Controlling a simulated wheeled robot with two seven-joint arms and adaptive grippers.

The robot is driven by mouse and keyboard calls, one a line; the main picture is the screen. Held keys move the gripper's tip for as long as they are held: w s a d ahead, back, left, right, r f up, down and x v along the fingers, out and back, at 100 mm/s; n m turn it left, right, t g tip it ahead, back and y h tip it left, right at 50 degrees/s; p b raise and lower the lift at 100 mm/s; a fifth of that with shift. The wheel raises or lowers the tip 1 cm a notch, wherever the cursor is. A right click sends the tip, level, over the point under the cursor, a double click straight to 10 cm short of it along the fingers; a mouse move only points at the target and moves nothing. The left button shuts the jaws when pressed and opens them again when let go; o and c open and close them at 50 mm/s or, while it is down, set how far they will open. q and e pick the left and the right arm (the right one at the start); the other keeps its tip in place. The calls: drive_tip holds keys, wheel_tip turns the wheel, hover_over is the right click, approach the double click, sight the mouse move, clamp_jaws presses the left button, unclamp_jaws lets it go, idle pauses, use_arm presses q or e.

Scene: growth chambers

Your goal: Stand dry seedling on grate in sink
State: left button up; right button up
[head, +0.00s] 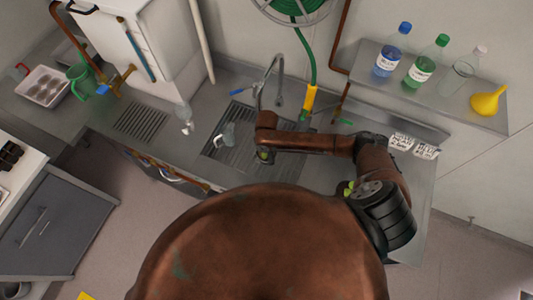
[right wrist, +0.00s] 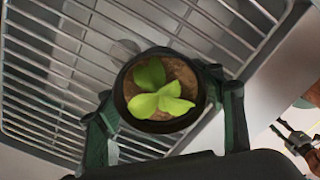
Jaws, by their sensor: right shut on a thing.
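The seedling (right wrist: 162,98) has bright green leaves and brown soil in a dark round pot (right wrist: 128,110). My right gripper (right wrist: 165,105) is shut on this pot, with a dark green finger on either side. In the right wrist view the grate (right wrist: 60,85) lies behind the pot as pale wire bars; the pot overlaps its edge. I cannot tell whether the pot touches the grate. In the head view the grate (head: 215,149) sits in the sink under my right wrist. A bit of yellow-green shows at the right gripper (head: 263,156), the rest is hidden. My left gripper is not in view.
A small grey-green item (head: 225,135) is over the grate, left of my wrist. The tap (head: 278,80) and a yellow hose nozzle (head: 309,98) are behind. A bottle shelf (head: 440,105) is at right.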

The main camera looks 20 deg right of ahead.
drive_tip(key=shift+f, duration=0.1)
drive_tip(key=o, duration=1.4)
drive_tip(key=shift+c, duration=0.2)
wheel_tip(320, 180, up, 12)
drive_tip(key=shift+r+b, duration=0.15)
drive_tip(key=shift+b, duration=0.2)
